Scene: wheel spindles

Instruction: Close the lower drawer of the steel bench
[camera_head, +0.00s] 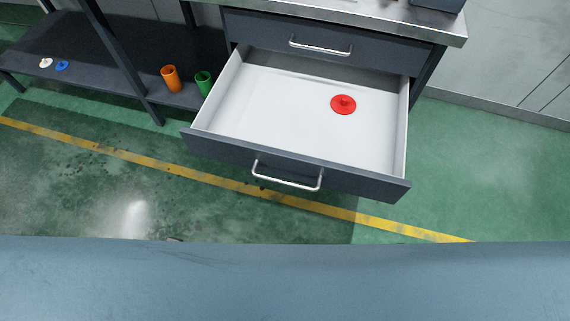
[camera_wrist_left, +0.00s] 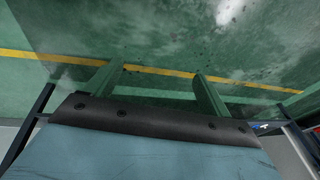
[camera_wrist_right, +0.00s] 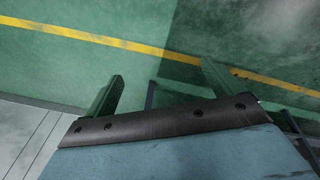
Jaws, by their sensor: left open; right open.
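The lower drawer (camera_head: 290,118) of the steel bench is pulled far out. Its dark front panel (camera_head: 365,184) has a metal bar handle (camera_head: 287,176). A red disc-shaped part (camera_head: 343,104) with a small knob lies on the white drawer floor. In the left wrist view my left gripper (camera_wrist_left: 153,84) is open and empty over the green floor. In the right wrist view my right gripper (camera_wrist_right: 160,85) is open and empty, also with floor behind it. Neither gripper's fingers show clearly in the head view.
The upper drawer (camera_head: 335,42) is shut under the steel bench top (camera_head: 400,18). On the dark lower shelf (camera_head: 95,60) stand an orange cup (camera_head: 171,78) and a green cup (camera_head: 204,83), with a white part (camera_head: 46,63) and a blue part (camera_head: 62,66) farther left. Floor before the drawer is clear.

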